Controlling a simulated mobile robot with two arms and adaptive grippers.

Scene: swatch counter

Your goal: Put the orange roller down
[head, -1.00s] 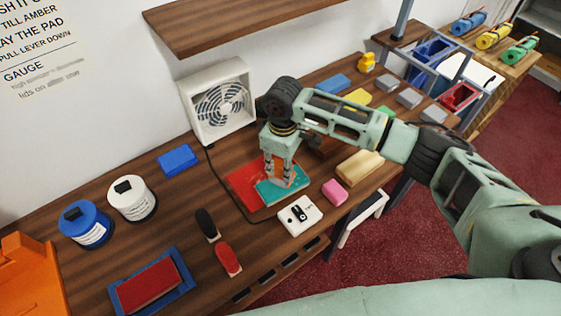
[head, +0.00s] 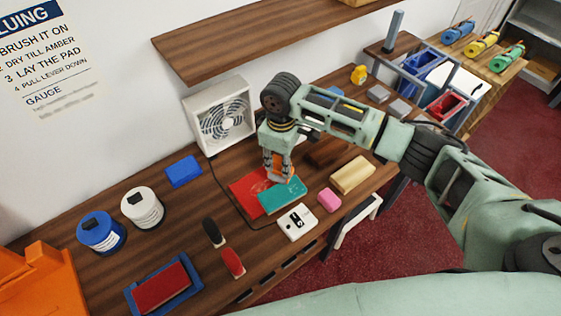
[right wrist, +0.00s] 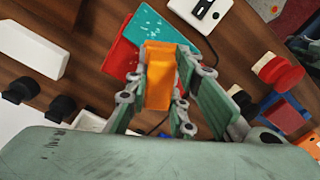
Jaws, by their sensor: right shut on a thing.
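My right gripper (head: 278,172) is shut on the orange roller (right wrist: 160,78), which sits between its fingers in the right wrist view. In the head view the roller is mostly hidden by the fingers. The gripper points down over a red sheet (head: 247,193) and a teal sheet (head: 283,196) that overlaps it. The right wrist view shows the teal sheet (right wrist: 158,28) with pale streaks, and the red sheet (right wrist: 120,58) under it. Whether the roller touches a sheet I cannot tell. My left gripper is out of view.
A white fan (head: 220,115) stands behind the sheets. A white switch box (head: 297,222), a pink block (head: 328,200) and a tan block (head: 352,175) lie nearby. Two brushes (head: 232,263), two jars (head: 142,208) and a blue block (head: 183,170) are to the left. Bare wood shows between them.

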